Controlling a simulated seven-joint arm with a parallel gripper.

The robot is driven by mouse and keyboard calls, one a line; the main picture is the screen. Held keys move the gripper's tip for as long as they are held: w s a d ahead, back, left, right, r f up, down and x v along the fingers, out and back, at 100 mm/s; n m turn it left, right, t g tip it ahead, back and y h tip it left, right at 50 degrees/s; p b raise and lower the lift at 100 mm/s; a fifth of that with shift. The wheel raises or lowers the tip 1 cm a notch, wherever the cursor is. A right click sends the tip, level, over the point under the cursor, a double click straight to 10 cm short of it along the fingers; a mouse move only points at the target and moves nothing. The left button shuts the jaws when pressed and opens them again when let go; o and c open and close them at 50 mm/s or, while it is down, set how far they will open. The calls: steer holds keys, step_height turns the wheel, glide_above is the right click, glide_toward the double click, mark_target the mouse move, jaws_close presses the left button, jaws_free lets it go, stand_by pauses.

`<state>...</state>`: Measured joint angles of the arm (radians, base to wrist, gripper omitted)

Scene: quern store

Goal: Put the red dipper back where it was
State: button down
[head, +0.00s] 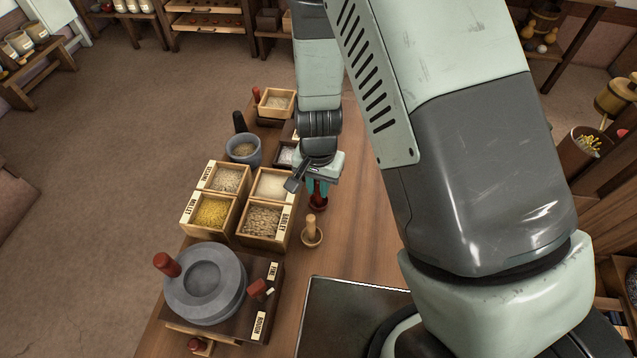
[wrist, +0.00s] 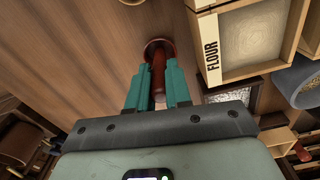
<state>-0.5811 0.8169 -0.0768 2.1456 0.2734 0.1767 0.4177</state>
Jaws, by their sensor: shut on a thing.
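The red dipper (head: 317,201) is upright at the right of the grain boxes, its dark red round lower end at or just above the table top; I cannot tell if it touches. My gripper (head: 318,184) points down from above and is shut on its handle. In the wrist view the dipper (wrist: 158,68) stands between the two teal fingers of my gripper (wrist: 157,88), its round end beyond the fingertips. The flour box (head: 271,184) is just left of it, apart from it. The fingers partly hide the handle.
A pale wooden dipper or pestle (head: 311,231) stands close in front. The millet box (head: 209,214), barley box (head: 263,221) and sesame box (head: 225,178) adjoin the flour. A stone quern (head: 205,285) is front left, a grey mortar (head: 243,149) behind. Table right of the dipper (head: 365,235) is clear.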

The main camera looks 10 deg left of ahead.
steer(key=c, duration=1.1)
jaws_free()
steer(key=shift+o, duration=0.2)
step_height(320, 180, up, 12)
steer(key=shift+r, duration=0.15)
steer(key=d+r+t+y, duration=0.1)
steer(key=d+r, duration=0.4)
steer(key=r, duration=0.6)
steer(key=s+d+r+n+t+h, duration=0.1)
steer(key=s+d+r+t, duration=0.3)
steer(key=s+d+r, duration=0.9)
step_height(320, 180, up, 2)
steer(key=shift+s+d+r+n, duration=0.15)
steer(key=shift+s+d+n, duration=0.2)
steer(key=shift+n, duration=0.25)
